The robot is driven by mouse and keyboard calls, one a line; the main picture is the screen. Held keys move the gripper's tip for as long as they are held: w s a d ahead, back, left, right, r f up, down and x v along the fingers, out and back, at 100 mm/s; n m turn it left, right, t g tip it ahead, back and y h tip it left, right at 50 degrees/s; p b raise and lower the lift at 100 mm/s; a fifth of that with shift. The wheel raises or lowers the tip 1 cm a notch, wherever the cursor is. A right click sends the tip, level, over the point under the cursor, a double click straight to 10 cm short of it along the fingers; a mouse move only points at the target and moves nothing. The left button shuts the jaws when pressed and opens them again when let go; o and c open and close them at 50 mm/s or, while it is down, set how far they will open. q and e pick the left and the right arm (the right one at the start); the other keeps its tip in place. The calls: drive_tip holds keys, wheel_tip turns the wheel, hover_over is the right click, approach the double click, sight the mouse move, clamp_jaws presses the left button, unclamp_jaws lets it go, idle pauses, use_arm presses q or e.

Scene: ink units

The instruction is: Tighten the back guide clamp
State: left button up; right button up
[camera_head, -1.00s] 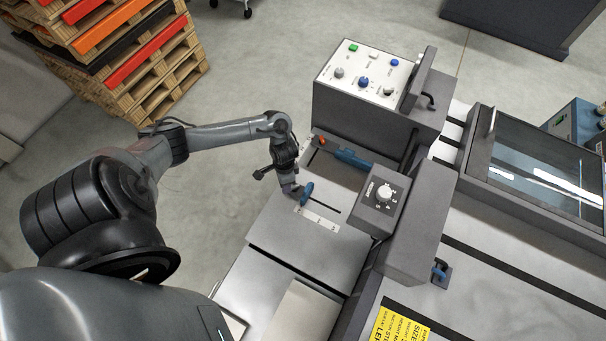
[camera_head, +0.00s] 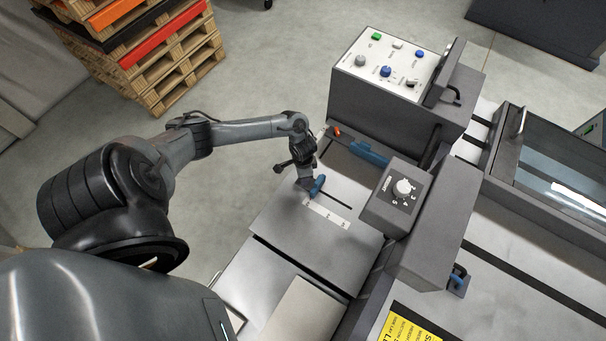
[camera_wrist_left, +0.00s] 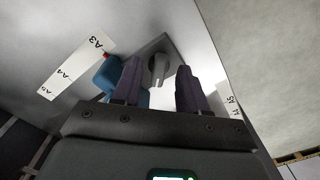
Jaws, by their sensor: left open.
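My left gripper (camera_head: 305,182) is low over the grey feed table (camera_head: 280,226), beside a small blue guide (camera_head: 318,186). In the left wrist view the gripper (camera_wrist_left: 160,82) is open, its two dark fingers on either side of a grey clamp knob (camera_wrist_left: 158,68). I cannot tell whether they touch it. The blue guide (camera_wrist_left: 105,76) shows left of the fingers, near a white scale strip (camera_wrist_left: 76,66) marked A3 and A4. In the head view the gripper hides the knob. My right gripper is not in view.
A longer blue part (camera_head: 368,153) lies farther back on the table. A dial box (camera_head: 395,197) stands right of the guide, and a control panel box (camera_head: 395,75) rises behind. Stacked pallets (camera_head: 165,65) stand at the back left. Open floor lies left of the table.

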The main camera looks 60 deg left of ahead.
use_arm(q)
drive_tip(key=shift+f, duration=0.45)
clamp_jaws()
